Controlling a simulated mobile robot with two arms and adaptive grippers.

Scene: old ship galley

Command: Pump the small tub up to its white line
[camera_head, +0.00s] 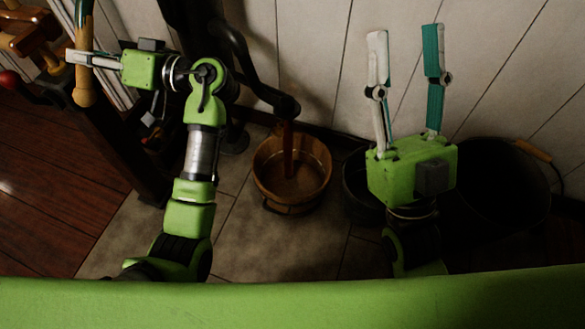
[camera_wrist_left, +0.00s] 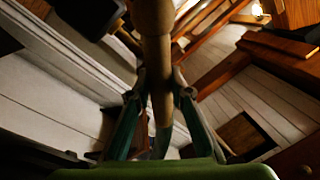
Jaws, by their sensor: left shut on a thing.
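The small wooden tub (camera_head: 262,184) stands on the floor tiles under the pump's dark spout (camera_head: 286,106). A reddish-brown stream (camera_head: 288,150) runs from the spout into the tub, which holds brownish liquid. I cannot make out a white line in it. My left gripper (camera_head: 80,58) is shut on the pump's wooden handle (camera_head: 84,92) at the upper left. In the left wrist view the handle (camera_wrist_left: 157,50) stands between the fingers of the left gripper (camera_wrist_left: 157,105). My right gripper (camera_head: 405,33) is open and empty, raised to the right of the tub.
A dark vessel (camera_head: 356,184) stands right of the tub, partly hidden by my right gripper. A large dark bucket (camera_head: 500,195) with a wooden grip stands further right. A pale plank wall (camera_head: 310,50) is behind. Dark red floorboards (camera_head: 50,190) lie at left.

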